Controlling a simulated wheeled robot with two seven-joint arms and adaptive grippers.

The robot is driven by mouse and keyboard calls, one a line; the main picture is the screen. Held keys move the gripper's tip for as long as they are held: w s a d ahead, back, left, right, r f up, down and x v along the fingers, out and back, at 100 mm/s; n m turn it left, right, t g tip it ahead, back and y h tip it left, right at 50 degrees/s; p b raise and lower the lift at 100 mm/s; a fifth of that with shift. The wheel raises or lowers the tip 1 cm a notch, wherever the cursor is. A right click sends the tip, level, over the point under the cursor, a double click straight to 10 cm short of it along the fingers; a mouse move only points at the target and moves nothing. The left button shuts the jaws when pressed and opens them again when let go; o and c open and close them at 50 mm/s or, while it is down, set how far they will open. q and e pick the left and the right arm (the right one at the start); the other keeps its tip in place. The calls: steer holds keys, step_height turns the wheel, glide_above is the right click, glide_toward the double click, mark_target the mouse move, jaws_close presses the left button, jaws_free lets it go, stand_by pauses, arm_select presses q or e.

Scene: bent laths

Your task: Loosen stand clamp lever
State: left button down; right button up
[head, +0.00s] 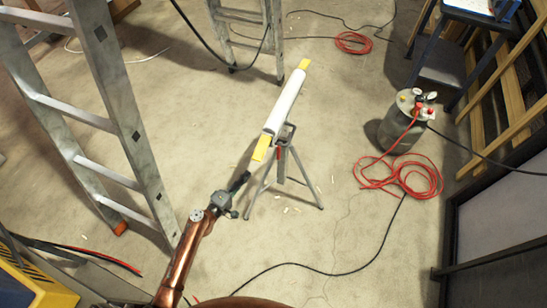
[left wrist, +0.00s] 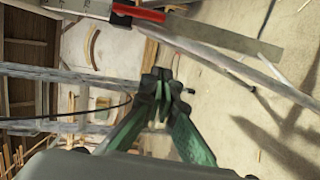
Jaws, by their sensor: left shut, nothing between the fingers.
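A grey tripod stand (head: 281,166) stands on the concrete floor in the middle of the head view. A white tube (head: 284,104) with yellow lath ends (head: 261,149) lies tilted across its top. A red lever (left wrist: 140,13) shows on the stand at the top of the left wrist view. A small red spot low on the stand's head in the head view may be the same lever. My left gripper (head: 243,179) is shut and empty, just left of the stand and apart from it. Its fingertips (left wrist: 161,86) meet below the lever in the left wrist view. My right gripper is not in view.
An aluminium ladder (head: 117,120) stands close on the left, and another ladder (head: 243,18) at the back. A grey tank (head: 402,133) and a coiled red hose (head: 410,178) are on the right. A black cable (head: 330,268) crosses the front floor.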

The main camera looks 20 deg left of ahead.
arm_select(q)
steer(key=shift+w+d+r+t, duration=0.15)
steer(key=shift+w+r, duration=0.1)
steer(key=shift+r, duration=0.35)
steer(key=shift+w+a+r+t, duration=0.15)
steer(key=shift+w+r, duration=0.1)
steer(key=shift+r, duration=0.35)
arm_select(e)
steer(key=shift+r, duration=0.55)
arm_select(q)
steer(key=shift+d, duration=0.15)
glide_toward(275, 153)
steer(key=w+a, duration=0.3)
steer(key=w+d, duration=0.1)
steer(key=w+d+b, duration=0.1)
steer(key=w+d, duration=0.1)
steer(key=shift+w+d+r, duration=0.1)
steer(key=shift+r, duration=0.1)
steer(key=shift+d, duration=0.75)
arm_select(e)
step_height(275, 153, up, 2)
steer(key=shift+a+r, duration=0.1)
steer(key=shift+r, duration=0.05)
arm_select(q)
steer(key=shift+f, duration=0.15)
